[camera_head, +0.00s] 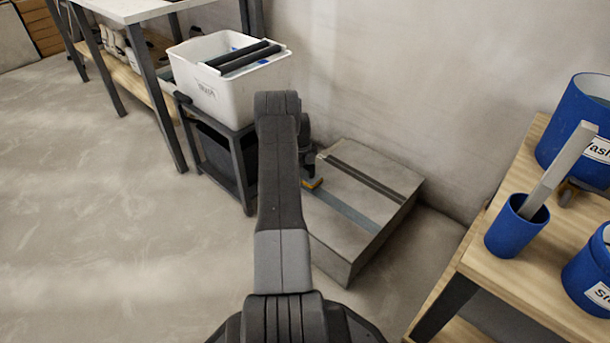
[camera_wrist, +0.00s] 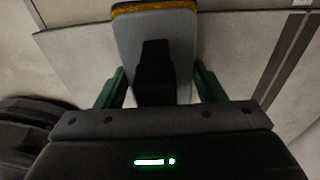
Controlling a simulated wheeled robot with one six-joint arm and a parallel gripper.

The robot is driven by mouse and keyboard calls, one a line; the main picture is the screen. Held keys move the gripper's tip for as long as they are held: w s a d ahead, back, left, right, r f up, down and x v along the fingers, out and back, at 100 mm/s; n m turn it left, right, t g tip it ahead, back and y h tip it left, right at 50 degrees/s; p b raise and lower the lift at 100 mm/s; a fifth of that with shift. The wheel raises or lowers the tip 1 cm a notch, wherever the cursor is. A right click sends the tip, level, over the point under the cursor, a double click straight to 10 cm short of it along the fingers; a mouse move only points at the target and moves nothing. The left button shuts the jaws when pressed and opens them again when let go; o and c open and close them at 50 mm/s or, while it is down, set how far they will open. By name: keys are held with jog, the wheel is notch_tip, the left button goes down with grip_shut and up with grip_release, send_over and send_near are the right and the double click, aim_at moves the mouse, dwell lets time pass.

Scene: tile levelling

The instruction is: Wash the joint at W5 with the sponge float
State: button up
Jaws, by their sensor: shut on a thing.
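My gripper (camera_wrist: 160,76) is shut on the black handle of the sponge float (camera_wrist: 180,32). The float has a grey back plate and an orange sponge edge. In the head view the float's orange edge (camera_head: 313,184) shows beside my arm, at the far left end of a grey-blue joint band on a low tiled block (camera_head: 385,180). I cannot tell whether the sponge touches the surface. A second, darker joint (camera_head: 365,178) runs parallel near the wall. No W5 mark is readable. My arm hides part of the block and most of the gripper in the head view.
A white wash tub (camera_head: 215,95) with dark rollers stands on a dark stand (camera_head: 240,150) left of the block. A wooden table (camera_head: 520,255) at right holds blue containers (camera_head: 515,228). A wall rises behind the block. Open floor (camera_head: 90,220) lies at left.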

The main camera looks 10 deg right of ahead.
jog(key=shift+r+p, duration=0.9)
jog(key=shift+r, duration=1.9)
